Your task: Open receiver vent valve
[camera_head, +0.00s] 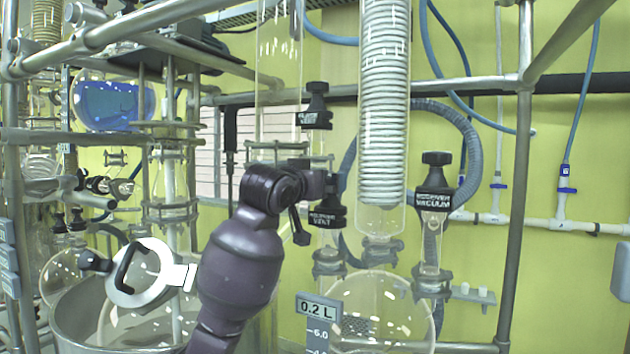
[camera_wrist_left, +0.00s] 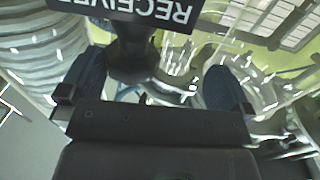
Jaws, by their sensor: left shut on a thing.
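The receiver vent valve (camera_head: 327,216) is a black valve with a white-lettered label on the glass column at the centre of the head view. My left gripper (camera_head: 326,186) is at the top of this valve, and its fingers are largely hidden by the wrist. In the left wrist view, the valve's black body and its upside-down "RECEIVER" label (camera_wrist_left: 150,12) lie between the two blue-black fingers of my left gripper (camera_wrist_left: 152,75). The gripper is shut on the valve; the exact contact is hard to see. My right gripper is in neither view.
The receiver vacuum valve (camera_head: 436,188) stands to the right. Another black valve (camera_head: 316,108) sits above the vent valve. A coiled glass condenser (camera_head: 384,110) and a round receiver flask (camera_head: 385,305) are close by. Metal frame poles (camera_head: 518,180) stand around the glassware.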

